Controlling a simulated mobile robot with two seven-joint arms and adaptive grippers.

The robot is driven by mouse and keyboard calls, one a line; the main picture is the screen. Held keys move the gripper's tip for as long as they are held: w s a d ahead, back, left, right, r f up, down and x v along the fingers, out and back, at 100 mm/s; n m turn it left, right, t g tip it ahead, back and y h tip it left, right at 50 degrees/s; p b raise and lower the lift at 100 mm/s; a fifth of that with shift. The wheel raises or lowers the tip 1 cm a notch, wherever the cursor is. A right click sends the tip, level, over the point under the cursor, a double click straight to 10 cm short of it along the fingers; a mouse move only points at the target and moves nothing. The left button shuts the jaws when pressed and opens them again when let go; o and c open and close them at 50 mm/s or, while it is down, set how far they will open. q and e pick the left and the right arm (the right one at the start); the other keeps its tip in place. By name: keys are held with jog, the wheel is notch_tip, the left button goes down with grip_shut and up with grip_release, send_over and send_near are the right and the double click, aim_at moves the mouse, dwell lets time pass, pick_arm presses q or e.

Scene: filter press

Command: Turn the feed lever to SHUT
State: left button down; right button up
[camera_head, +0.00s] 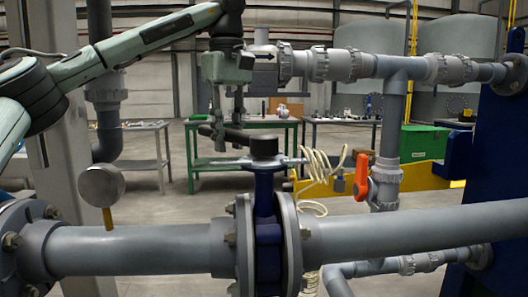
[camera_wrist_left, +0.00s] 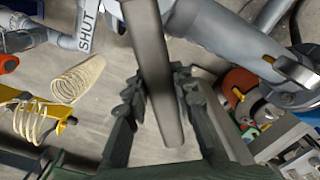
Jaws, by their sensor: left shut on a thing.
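The dark grey feed lever (camera_head: 222,132) sits on top of the blue butterfly valve (camera_head: 265,205) in the large grey pipe and reaches out to the left from its hub. My left gripper (camera_head: 224,125) points down from above and is shut on the lever toward its free end. In the left wrist view the lever (camera_wrist_left: 153,75) runs between the two fingers of the left gripper (camera_wrist_left: 158,88), and its end sticks out past them. A grey part lettered SHUT (camera_wrist_left: 86,30) shows at the upper left there. My right gripper is not in view.
A grey pipe (camera_head: 390,68) runs behind and above the valve. An orange-handled valve (camera_head: 361,178) stands to the right, near a coiled cream hose (camera_head: 318,165). A round gauge (camera_head: 101,186) stands on the main pipe at left. A green table (camera_head: 205,165) is behind.

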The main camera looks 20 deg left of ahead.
pick_arm(q)
jog(key=w+d+m, duration=0.1)
jog(key=w+m, duration=0.1)
jog(key=m, duration=0.1)
jog(key=w+d+m, duration=0.1)
jog(key=shift+w+d+r+m, duration=0.15)
jog(key=shift+w+d+m, duration=0.1)
jog(key=shift+d+m, duration=0.05)
jog(key=d+m, duration=0.1)
jog(key=m, duration=0.1)
jog(key=w+d+m, duration=0.1)
jog(key=shift+w+d+m, duration=0.25)
jog(key=shift+w+m, duration=0.05)
jog(key=shift+m, duration=0.1)
jog(key=c, duration=1)
grip_release()
jog(key=shift+w+d, duration=0.15)
jog(key=shift+w, duration=0.05)
jog(key=shift+o, duration=0.2)
notch_tip(320, 180, up, 7)
jog(key=shift+a, duration=0.3)
jog(key=shift+s, duration=0.1)
